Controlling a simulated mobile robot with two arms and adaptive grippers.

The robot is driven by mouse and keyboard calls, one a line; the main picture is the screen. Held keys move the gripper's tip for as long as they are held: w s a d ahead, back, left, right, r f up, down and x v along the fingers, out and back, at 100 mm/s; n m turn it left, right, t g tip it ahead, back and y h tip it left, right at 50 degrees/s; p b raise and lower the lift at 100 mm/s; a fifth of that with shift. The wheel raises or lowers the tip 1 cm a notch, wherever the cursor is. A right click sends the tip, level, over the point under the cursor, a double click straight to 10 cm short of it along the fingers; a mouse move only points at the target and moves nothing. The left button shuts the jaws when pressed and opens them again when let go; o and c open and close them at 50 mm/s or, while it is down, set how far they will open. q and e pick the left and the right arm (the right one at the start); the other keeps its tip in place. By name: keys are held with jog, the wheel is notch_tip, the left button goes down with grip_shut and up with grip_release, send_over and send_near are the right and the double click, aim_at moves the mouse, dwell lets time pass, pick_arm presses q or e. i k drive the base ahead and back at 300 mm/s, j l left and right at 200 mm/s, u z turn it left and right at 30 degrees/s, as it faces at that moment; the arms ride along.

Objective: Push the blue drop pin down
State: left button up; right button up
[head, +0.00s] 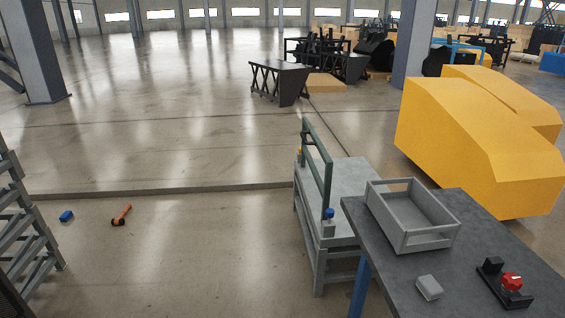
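The blue drop pin (330,212) is small in the head view. It appears as a blue top on a grey block (328,228) at the near end of the upright dark green frame (318,165). The frame stands along the left edge of a grey bench (352,172). I cannot tell how deep the pin sits. Neither of my grippers is in view.
A dark table (480,235) at the right bears a grey tray (428,241), a small grey box (429,288) and a red-and-black device (510,282). A blue object (66,216) and an orange-and-black tool (121,215) lie on the floor. Open floor extends left of the bench.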

aim_at(330, 213)
jog(key=i+z, duration=0.15)
jog(key=i, duration=0.35)
jog(key=i+j+z, duration=0.15)
jog(key=i, duration=0.4)
